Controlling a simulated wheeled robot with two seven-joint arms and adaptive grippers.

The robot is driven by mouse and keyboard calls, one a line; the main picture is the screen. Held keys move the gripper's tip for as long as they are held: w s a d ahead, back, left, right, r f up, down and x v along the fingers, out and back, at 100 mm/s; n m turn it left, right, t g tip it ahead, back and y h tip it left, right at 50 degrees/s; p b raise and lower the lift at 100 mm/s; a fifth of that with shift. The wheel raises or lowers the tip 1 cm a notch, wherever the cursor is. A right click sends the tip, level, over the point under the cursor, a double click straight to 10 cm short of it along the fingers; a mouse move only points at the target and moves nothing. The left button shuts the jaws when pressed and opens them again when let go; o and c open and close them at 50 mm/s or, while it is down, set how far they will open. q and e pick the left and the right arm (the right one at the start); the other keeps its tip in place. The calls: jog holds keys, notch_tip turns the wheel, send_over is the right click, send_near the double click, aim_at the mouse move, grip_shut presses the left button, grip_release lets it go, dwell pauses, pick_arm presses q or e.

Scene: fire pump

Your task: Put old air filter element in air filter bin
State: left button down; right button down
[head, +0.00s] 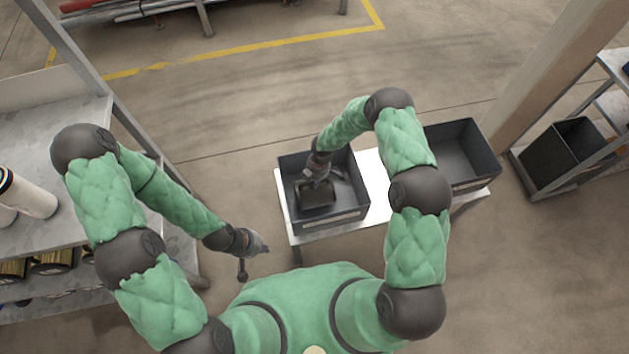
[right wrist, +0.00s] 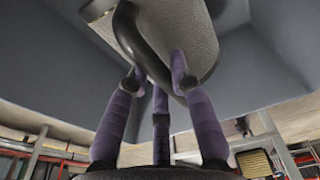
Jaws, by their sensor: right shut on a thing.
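Whether the filter touches the bin floor cannot be told. The label on the bin's front is too small to read. My left gripper (head: 256,250) is left of the table, away from the bins, and appears empty.
A second dark grey bin (head: 463,157) stands at the right end of the white table (head: 374,190). A shelf (head: 70,125) with white canisters (head: 30,195) and other filters is at the left. Another dark bin (head: 563,155) is at the far right beside a pillar.

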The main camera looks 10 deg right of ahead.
jog(key=shift+f, duration=0.1)
jog(key=c, duration=1.1)
grip_release()
jog(key=shift+r, duration=0.25)
notch_tip(320, 180, up, 12)
jog(key=d+f+p, duration=0.1)
jog(key=p, duration=0.3)
jog(key=s+a+m+y, duration=0.2)
jog(key=s+a+m, duration=0.1)
jog(key=s+m, duration=1.7)
jog(key=s, duration=0.3)
jog(key=shift+s+m+y, duration=0.15)
jog(key=shift+m+y, duration=0.15)
jog(key=shift+m, duration=0.1)
